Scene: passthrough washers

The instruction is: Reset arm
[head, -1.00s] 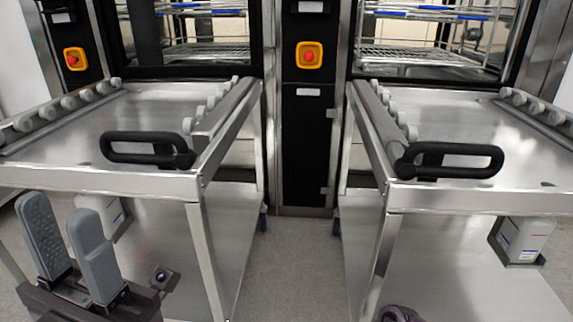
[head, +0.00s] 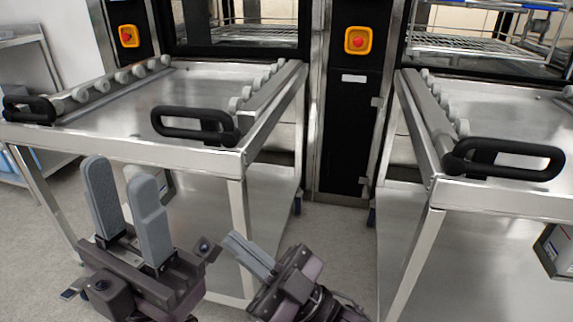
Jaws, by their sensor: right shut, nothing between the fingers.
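My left gripper (head: 127,213) is at the lower left in the head view. Its two grey fingers point up and stand a clear gap apart, with nothing between them. It is in front of the left steel trolley (head: 180,154), below its top edge. My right gripper (head: 232,245) is just to the right of it, at the bottom middle. Its fingers lie together, point up and left, and hold nothing. Both grippers are apart from the trolleys' black handles, as far as I can tell.
The left trolley has black handles (head: 194,126) and rollers on its rails. A second trolley (head: 500,196) with a black handle (head: 503,158) stands at the right. A black panel with a red button (head: 357,41) stands between the washers. Grey floor (head: 335,240) is clear between the trolleys.

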